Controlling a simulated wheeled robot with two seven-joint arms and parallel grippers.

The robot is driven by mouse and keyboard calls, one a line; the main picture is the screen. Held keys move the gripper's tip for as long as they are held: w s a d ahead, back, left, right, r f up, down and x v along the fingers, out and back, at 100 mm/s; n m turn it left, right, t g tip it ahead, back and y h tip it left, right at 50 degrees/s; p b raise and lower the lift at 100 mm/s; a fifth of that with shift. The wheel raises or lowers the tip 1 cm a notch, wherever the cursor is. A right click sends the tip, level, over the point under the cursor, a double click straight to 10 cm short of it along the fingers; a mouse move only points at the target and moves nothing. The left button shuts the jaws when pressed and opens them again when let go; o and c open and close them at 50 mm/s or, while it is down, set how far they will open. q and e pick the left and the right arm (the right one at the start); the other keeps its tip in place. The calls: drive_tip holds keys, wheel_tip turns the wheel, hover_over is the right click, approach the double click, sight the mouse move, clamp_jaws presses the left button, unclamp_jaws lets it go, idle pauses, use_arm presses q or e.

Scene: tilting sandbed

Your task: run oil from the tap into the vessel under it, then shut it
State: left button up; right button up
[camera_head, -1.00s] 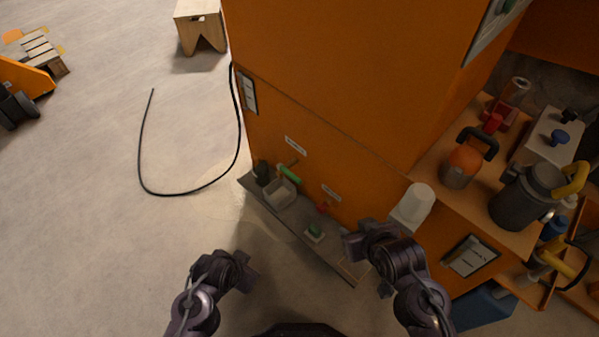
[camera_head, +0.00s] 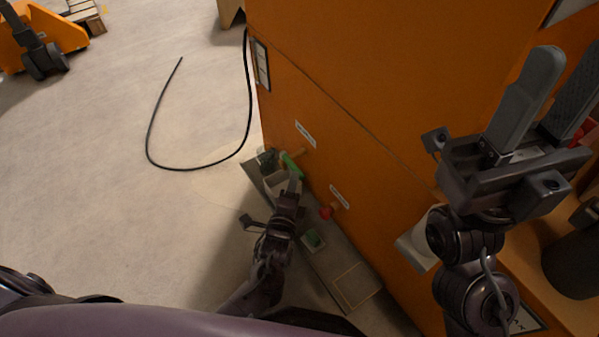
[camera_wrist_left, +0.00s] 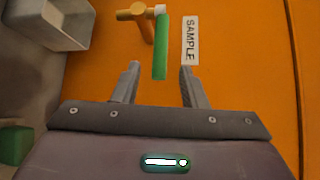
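The tap with a green lever (camera_head: 290,165) is on the orange cabinet's lower wall in the head view. In the left wrist view its brass body (camera_wrist_left: 138,13) shows above, with the green lever (camera_wrist_left: 161,48) hanging down beside a SAMPLE label (camera_wrist_left: 190,40). A grey open vessel (camera_head: 270,183) stands below the tap, partly hidden by my left arm; it also shows in the wrist view (camera_wrist_left: 62,22). My left gripper (camera_head: 293,180) is open, its fingertips (camera_wrist_left: 160,74) on either side of the lever's lower end. Contact cannot be told. My right gripper (camera_head: 572,65) is open and empty, raised at the right.
A red-handled fitting (camera_head: 327,212) is on the same wall, with a green block (camera_head: 313,240) on the ledge (camera_head: 385,315) below. A white cup-like object (camera_head: 418,240) is near my right arm.

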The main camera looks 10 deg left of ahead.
sight(296, 170)
use_arm(q)
drive_tip(key=w, duration=0.2)
drive_tip(key=w+b, duration=0.1)
drive_tip(key=w, duration=0.1)
drive_tip(key=w+b, duration=0.1)
drive_tip(key=w, duration=0.1)
drive_tip(key=shift+f, duration=0.4)
drive_tip(key=shift+s, duration=0.1)
clamp_jaws()
